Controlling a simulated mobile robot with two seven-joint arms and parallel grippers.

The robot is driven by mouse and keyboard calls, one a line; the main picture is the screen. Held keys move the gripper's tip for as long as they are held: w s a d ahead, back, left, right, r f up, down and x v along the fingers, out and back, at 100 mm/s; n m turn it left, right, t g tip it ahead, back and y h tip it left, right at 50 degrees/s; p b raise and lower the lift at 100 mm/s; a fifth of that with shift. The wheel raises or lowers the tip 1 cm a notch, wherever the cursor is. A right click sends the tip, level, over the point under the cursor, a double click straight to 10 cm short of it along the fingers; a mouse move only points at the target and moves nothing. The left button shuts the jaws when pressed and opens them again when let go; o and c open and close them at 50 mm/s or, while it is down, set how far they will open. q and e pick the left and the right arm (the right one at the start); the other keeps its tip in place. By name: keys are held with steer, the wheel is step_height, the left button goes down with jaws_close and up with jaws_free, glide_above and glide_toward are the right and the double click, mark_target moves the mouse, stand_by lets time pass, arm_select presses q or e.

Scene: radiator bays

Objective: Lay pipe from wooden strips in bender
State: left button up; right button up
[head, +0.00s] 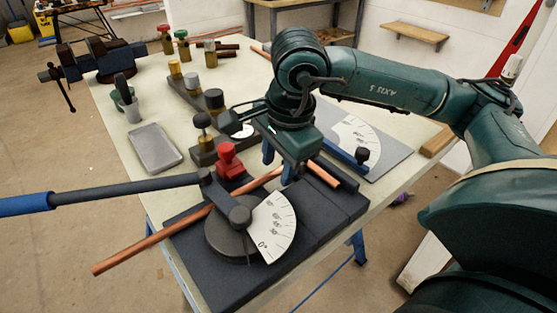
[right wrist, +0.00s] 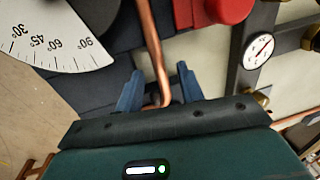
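A copper pipe (head: 150,240) lies across the pipe bender (head: 232,238) at a slant. Its left end sticks out past the bender base, and its right part (head: 323,174) shows beyond my gripper. My right gripper (head: 280,163) is over the pipe, right of the red clamp block (head: 228,160). In the right wrist view its blue fingers (right wrist: 160,90) stand apart, with the pipe (right wrist: 152,45) between them and gaps beside it. The bender's white angle scale (head: 272,227) faces up. I cannot make out wooden strips under the pipe. My left gripper is out of view.
The bender's long lever (head: 125,188) with a blue handle reaches left. Behind are a gauge manifold (head: 200,104), a grey tray (head: 155,147) and a vise (head: 98,60). A plate with a protractor scale (head: 385,160) lies right of my gripper. A wooden block (head: 437,142) is at the right table edge.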

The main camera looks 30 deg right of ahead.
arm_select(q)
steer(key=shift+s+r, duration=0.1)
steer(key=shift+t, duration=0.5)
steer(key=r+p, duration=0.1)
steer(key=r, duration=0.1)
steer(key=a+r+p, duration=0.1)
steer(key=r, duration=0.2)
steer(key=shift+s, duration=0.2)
arm_select(e)
step_height(320, 180, up, 13)
steer(key=s, duration=0.2)
steer(key=shift+s+d, duration=0.15)
steer(key=shift+s, duration=0.15)
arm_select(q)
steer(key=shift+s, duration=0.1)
